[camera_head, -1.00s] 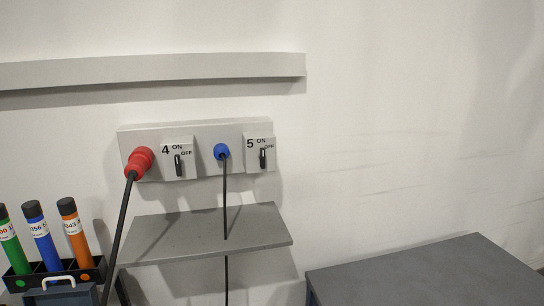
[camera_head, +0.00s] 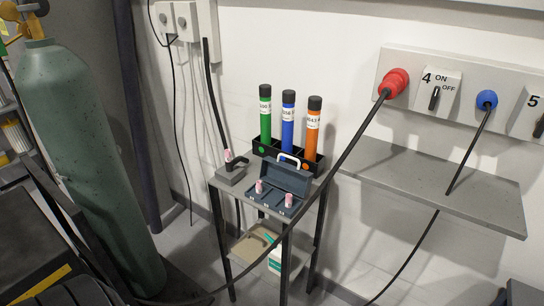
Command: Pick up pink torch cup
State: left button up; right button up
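Several small pink cups show on a small grey side table (camera_head: 219,185). One pink cup (camera_head: 228,156) is at the black torch head on a grey block at the table's left. Two more pink cups, a left one (camera_head: 259,187) and a right one (camera_head: 288,200), stand upright in the open dark blue-grey case (camera_head: 274,203). The cups are small, and I cannot tell which one is the torch cup. Neither of my grippers is in view.
A black rack behind the case holds green (camera_head: 265,120), blue (camera_head: 289,125) and orange (camera_head: 312,130) tubes. A tall green gas cylinder (camera_head: 85,150) stands left. A black cable from the red plug (camera_head: 394,82) crosses before the table. A grey wall shelf (camera_head: 430,185) is right.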

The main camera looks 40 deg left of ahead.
aim_at(228, 158)
jog(key=u, duration=1.05)
